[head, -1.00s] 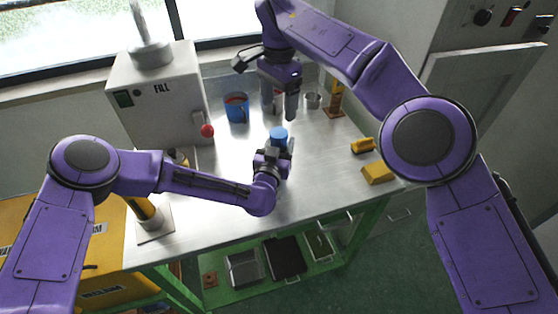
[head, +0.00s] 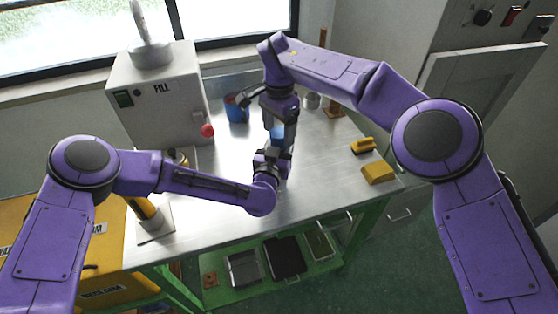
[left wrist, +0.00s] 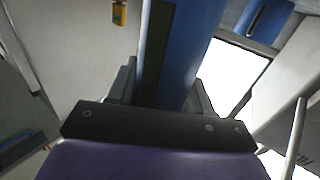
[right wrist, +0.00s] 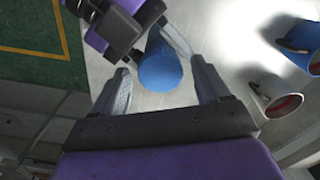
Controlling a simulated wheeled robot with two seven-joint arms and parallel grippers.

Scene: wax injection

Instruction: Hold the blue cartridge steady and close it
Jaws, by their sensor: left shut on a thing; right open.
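The blue cartridge (head: 277,135) stands over the metal table, mostly hidden in the head view by my right gripper. My left gripper (head: 272,158) is shut on it from the near side; its blue side fills the middle of the left wrist view (left wrist: 185,50). My right gripper (head: 278,138) points down over the cartridge. In the right wrist view, the round blue top of the cartridge (right wrist: 161,72) sits between and beyond the two open fingers. I cannot tell whether the fingers touch it.
The grey FILL machine (head: 155,95) is at the left rear. A yellow block (head: 377,174) lies at the right. The table front is clear.

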